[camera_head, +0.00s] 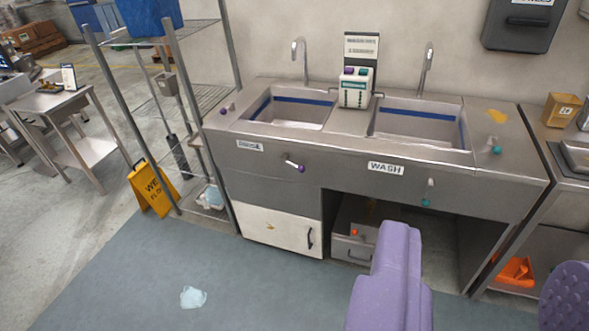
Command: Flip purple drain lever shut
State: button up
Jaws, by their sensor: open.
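A double-basin metal sink unit (345,160) stands ahead against the wall. On its front panel, below the left basin (290,108), a small lever with a purple knob (299,168) points right and slightly down. Another small lever with a purple knob (225,109) is on the counter at the left end. My gripper (482,262) is open and empty, with its lilac padded fingers low in the picture at right. It is in front of the sink unit, to the right of both purple levers and apart from them.
A wire rack (180,90) and yellow wet-floor sign (153,190) stand left. A pale puddle (193,297) lies on the otherwise clear blue-grey floor.

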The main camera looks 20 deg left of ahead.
aim_at(301, 168)
jog(key=i+j+z, duration=0.15)
jog(key=i+j, duration=0.35)
jog(key=i, duration=0.35)
jog(key=i+j+z, duration=0.15)
jog(key=i+j, duration=0.4)
jog(key=i, duration=0.25)
jog(key=i+j+z, duration=0.15)
jog(key=i+j, duration=0.5)
jog(key=i, duration=0.15)
